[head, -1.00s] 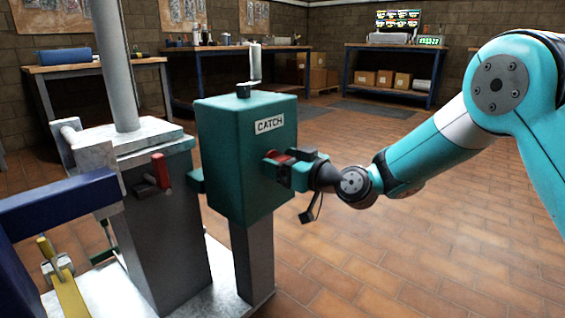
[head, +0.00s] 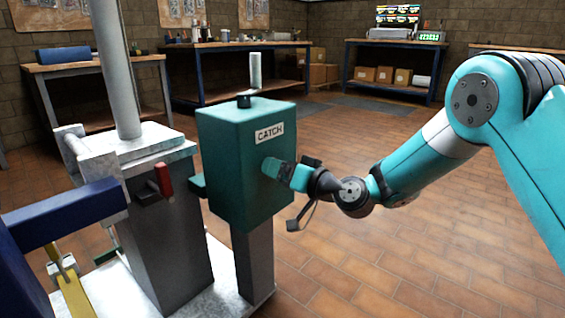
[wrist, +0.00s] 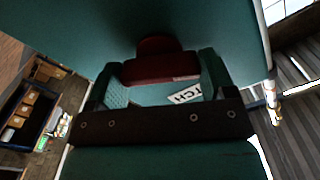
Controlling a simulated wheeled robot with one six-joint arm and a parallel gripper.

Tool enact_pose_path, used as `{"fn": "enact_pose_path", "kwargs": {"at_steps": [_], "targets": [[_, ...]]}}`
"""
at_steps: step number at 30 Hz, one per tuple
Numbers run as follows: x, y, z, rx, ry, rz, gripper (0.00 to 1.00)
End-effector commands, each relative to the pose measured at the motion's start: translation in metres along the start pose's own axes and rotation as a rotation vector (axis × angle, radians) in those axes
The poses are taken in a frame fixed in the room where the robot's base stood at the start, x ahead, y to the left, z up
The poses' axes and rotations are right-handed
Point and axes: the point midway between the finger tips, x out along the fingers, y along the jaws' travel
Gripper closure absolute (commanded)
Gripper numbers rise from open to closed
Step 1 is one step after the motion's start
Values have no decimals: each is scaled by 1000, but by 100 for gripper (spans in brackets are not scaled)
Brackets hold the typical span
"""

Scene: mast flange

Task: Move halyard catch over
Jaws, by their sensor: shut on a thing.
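The green catch box (head: 245,165) with a white "CATCH" label (head: 269,132) stands on a grey post in the middle of the head view. My gripper (head: 275,168) is at the box's right-hand face. In the wrist view, a dark red handle (wrist: 158,66) on the green face sits between the two green fingers of my gripper (wrist: 160,82), which are shut on it. Part of the label (wrist: 186,94) shows beyond the gripper. In the head view the red handle is hidden by the fingers.
A grey pedestal with a tall mast (head: 115,70) and a red lever (head: 163,180) stands left of the box. A blue beam (head: 65,215) and yellow bar (head: 75,295) are at the lower left. Workbenches (head: 240,75) line the back. The tiled floor on the right is clear.

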Motion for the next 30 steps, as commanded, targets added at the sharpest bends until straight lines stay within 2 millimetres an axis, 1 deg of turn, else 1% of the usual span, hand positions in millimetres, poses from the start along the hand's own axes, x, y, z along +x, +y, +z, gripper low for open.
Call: {"fn": "enact_pose_path", "kwargs": {"at_steps": [2, 21, 30], "targets": [[0, -1, -3, 73, -1, 1, 47], [0, 1, -3, 678, 0, 2, 47], [0, 2, -1, 905, 1, 2, 47]]}}
